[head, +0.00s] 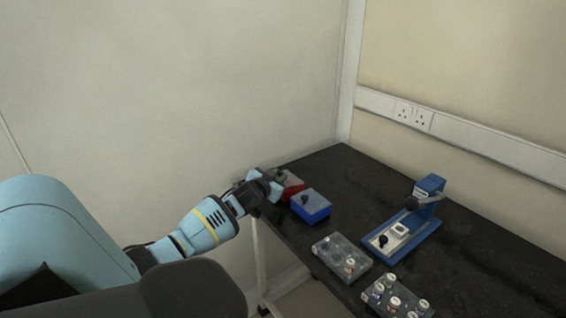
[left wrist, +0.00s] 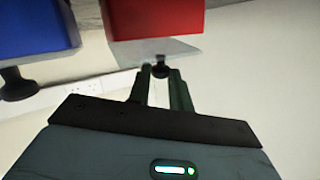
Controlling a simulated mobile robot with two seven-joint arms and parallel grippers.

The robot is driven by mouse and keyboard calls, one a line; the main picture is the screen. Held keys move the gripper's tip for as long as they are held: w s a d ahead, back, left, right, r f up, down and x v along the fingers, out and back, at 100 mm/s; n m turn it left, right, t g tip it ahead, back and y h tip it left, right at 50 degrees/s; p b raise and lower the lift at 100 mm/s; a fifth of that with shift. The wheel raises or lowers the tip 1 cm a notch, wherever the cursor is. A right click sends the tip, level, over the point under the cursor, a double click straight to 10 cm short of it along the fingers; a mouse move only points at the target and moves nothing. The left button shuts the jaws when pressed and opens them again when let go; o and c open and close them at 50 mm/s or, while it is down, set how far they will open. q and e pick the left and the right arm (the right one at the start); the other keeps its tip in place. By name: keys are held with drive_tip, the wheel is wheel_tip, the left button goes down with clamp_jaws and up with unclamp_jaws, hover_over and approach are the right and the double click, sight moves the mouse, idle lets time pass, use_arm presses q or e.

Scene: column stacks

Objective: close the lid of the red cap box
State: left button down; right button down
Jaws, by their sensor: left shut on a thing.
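The red cap box (head: 293,186) stands at the far left end of the black table, partly hidden by my left gripper (head: 277,180). In the left wrist view the red box (left wrist: 155,18) fills the top middle. Its translucent grey lid (left wrist: 130,50) shows as a panel below the red wall and seems tilted against the box; how far it is open I cannot tell. A dark knob (left wrist: 160,71) sits on the lid's edge. My left gripper (left wrist: 160,84) is shut on this knob, its fingers on either side. My right gripper is not in view.
A blue box (head: 311,207) with a dark knob stands close beside the red one. A grey tray (head: 333,246) with vials, another vial rack (head: 398,301) and a blue press (head: 425,225) stand on the table (head: 470,265). A wall is behind the boxes.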

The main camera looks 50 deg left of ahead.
use_arm(q)
drive_tip(key=shift+s+f+t+b, duration=0.15)
drive_tip(key=shift+f+t+b, duration=0.1)
drive_tip(key=shift+t+b, duration=0.25)
drive_tip(key=shift+r, duration=0.1)
drive_tip(key=c, duration=1.5)
unclamp_jaws()
drive_tip(key=shift+c, duration=0.2)
drive_tip(key=shift+o, duration=1.3)
drive_tip(key=shift+s+f, duration=0.1)
drive_tip(key=shift+f, duration=0.1)
drive_tip(key=shift+p+v, duration=0.45)
drive_tip(key=shift+v, duration=3.4)
